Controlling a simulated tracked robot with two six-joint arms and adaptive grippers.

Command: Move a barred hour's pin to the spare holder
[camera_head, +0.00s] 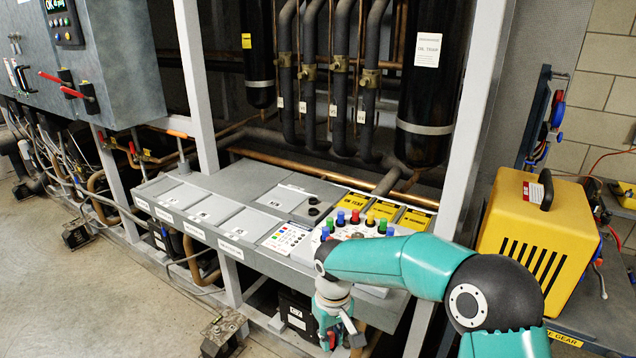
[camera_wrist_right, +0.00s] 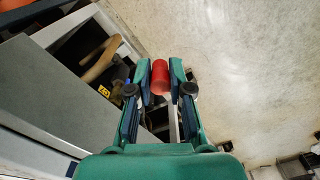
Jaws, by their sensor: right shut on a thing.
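My right gripper (camera_head: 341,338) hangs in front of the bench's front edge, pointing down. In the right wrist view my right gripper (camera_wrist_right: 160,82) is shut on a red pin (camera_wrist_right: 160,77), a short cylinder between the two fingertips. A bit of the red pin (camera_head: 331,340) shows in the head view. I cannot tell which part is the spare holder. My left gripper is not in view.
A white card with coloured dots (camera_head: 287,238) lies left of the pins. Yellow-labelled boxes (camera_head: 414,219) sit behind them. A grey post (camera_head: 473,110) rises at the right. A yellow machine (camera_head: 530,240) stands on the right. The bench's left part (camera_head: 190,199) has flat panels.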

